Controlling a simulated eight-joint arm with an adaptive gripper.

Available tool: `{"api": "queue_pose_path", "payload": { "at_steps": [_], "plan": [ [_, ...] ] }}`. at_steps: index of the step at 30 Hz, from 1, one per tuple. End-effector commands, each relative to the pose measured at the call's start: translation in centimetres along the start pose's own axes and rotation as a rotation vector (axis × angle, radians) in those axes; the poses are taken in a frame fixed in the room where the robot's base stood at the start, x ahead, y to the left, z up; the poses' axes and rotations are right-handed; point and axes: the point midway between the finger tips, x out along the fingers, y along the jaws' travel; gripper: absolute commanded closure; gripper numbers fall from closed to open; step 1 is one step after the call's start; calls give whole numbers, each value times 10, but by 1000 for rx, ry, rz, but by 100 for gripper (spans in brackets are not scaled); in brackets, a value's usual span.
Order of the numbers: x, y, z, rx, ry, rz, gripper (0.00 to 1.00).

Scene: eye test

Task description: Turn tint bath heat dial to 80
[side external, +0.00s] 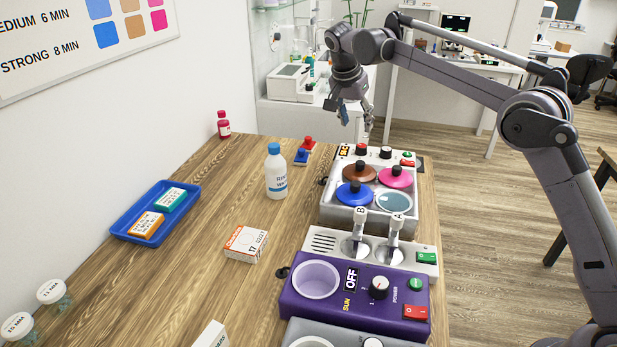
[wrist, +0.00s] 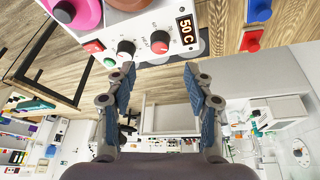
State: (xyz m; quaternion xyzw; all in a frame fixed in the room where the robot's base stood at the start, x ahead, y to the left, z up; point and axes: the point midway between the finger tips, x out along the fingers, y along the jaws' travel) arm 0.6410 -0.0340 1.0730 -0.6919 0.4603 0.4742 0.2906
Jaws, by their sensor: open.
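The tint bath (side external: 326,212) is a pale box on the table with brown, pink and blue knobbed lids and one uncovered well of light blue liquid. Its far-end panel shows in the wrist view (wrist: 110,32). The display (wrist: 187,33) reads 50 C. Beside it is a red-capped dial (wrist: 160,44), then a black-and-white dial (wrist: 126,48); their lettering is too small to read surely. My gripper (side external: 356,115) is open and empty, above and beyond the panel end. In the wrist view my gripper's fingers (wrist: 159,78) are spread just short of the panel, touching nothing.
A red switch (wrist: 93,47) and green button (wrist: 109,62) share the panel. Small red (side external: 308,142) and blue (side external: 301,156) pieces lie left of the bath. A blue-capped bottle (side external: 276,178), a two-lever unit (side external: 325,241) and a purple heater (side external: 330,309) stand nearer.

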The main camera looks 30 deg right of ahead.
Motion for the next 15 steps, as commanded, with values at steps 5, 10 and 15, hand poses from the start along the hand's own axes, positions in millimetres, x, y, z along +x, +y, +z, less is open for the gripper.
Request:
{"api": "queue_pose_path", "payload": {
  "at_steps": [5,10,15],
  "plan": [
    [-20,0,0,0,0,1,47],
    [-28,0,0,1,0,1,47],
    [-29,0,0,1,0,1,47]
  ]
}}
